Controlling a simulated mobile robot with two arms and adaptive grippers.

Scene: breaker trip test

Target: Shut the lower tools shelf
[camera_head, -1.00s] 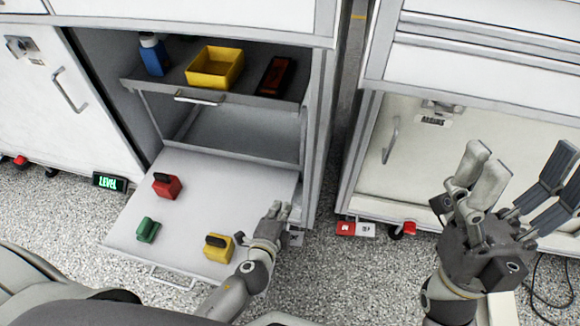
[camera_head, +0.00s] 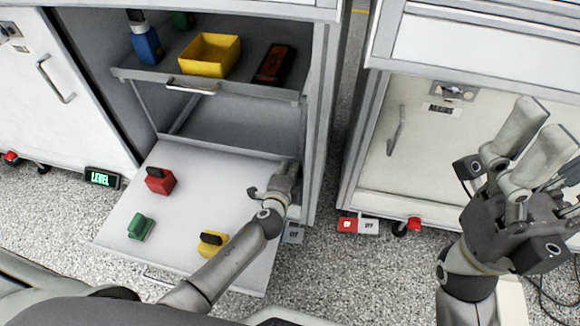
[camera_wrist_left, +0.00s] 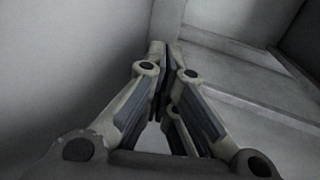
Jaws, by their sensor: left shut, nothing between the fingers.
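The lower tools shelf (camera_head: 190,205) is a pale tray pulled out of the cabinet, near the floor. It bears a red block-like tool (camera_head: 160,181), a green one (camera_head: 139,227) and a yellow one (camera_head: 213,242). Its front handle (camera_head: 165,279) shows at the near edge. My left gripper (camera_head: 290,172) is shut and empty over the shelf's right side, by the cabinet's right wall; contact cannot be told. In the left wrist view its fingertips (camera_wrist_left: 158,55) meet in front of grey panels. My right gripper (camera_head: 535,125) is raised at the right, fingers spread and empty.
The upper shelf (camera_head: 130,73) is also out and holds a blue bottle (camera_head: 146,45), a yellow bin (camera_head: 209,55) and a dark orange-black tool (camera_head: 275,65). A white cabinet (camera_head: 430,150) stands right.

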